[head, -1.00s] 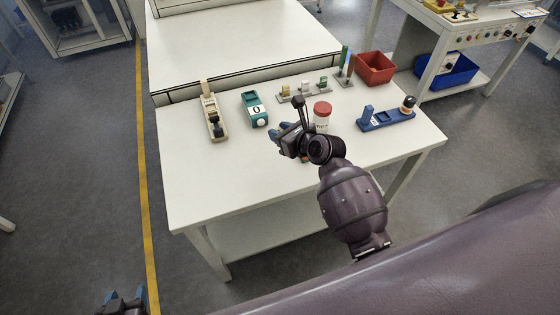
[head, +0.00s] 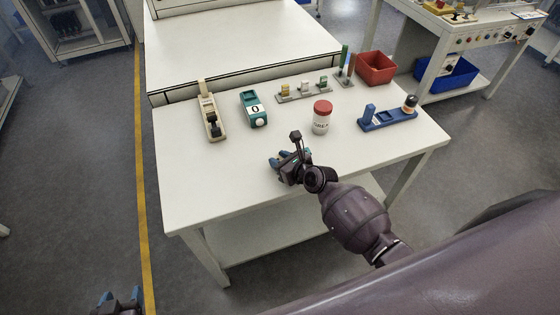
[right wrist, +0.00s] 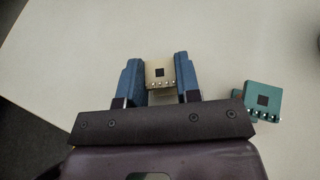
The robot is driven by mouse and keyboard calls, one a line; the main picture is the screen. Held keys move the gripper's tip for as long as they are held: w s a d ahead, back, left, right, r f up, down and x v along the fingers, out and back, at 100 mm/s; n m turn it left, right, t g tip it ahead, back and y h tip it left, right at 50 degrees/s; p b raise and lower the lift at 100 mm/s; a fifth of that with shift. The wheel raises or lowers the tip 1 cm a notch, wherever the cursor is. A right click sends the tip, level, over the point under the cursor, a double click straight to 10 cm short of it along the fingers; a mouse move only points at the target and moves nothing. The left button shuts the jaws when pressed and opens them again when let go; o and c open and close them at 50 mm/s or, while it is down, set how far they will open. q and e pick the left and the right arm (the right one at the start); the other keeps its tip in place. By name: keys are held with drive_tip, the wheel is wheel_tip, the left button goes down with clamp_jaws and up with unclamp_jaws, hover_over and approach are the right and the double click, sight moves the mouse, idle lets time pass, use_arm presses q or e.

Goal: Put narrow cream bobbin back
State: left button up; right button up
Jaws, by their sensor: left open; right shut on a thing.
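My right gripper (right wrist: 160,82) is shut on a small cream block-shaped piece with a dark square and a row of silvery pins, which I take for the narrow cream bobbin (right wrist: 160,72). In the head view my right gripper (head: 279,161) is over the near half of the table, and the held piece cannot be made out. A teal piece of similar form (right wrist: 263,101) is right of the fingers in the wrist view. A rack (head: 304,95) with small cream, white and green pieces stands at the table's back. My left gripper (head: 121,298) is open at the bottom left, off the table.
A red-lidded jar (head: 321,118) stands right of my right gripper. Behind are a cream device (head: 211,118), a teal device marked 0 (head: 254,109), and a red bin (head: 376,68). A blue device (head: 388,120) is at right. The table's front left (head: 205,190) is clear.

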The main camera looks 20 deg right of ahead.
drive_tip(key=shift+f, duration=0.1)
drive_tip(key=o, duration=0.9)
drive_tip(key=shift+s+r, duration=0.1)
drive_tip(key=shift+r, duration=0.15)
drive_tip(key=p+v, duration=0.2)
drive_tip(key=v, duration=1)
drive_tip(key=s+d+f+n+h, duration=0.1)
drive_tip(key=s+n, duration=0.4)
drive_tip(key=n, duration=0.5)
drive_tip(key=s+d+f+n+h, duration=0.1)
drive_tip(key=s+n, duration=0.4)
drive_tip(key=n, duration=0.6)
drive_tip(key=s+d+f+n+h, duration=0.2)
drive_tip(key=s+n, duration=0.3)
drive_tip(key=n, duration=0.6)
drive_tip(key=shift+s+d+g+h, duration=0.3)
drive_tip(key=shift+s+d+h, duration=0.1)
drive_tip(key=shift+d+h, duration=0.4)
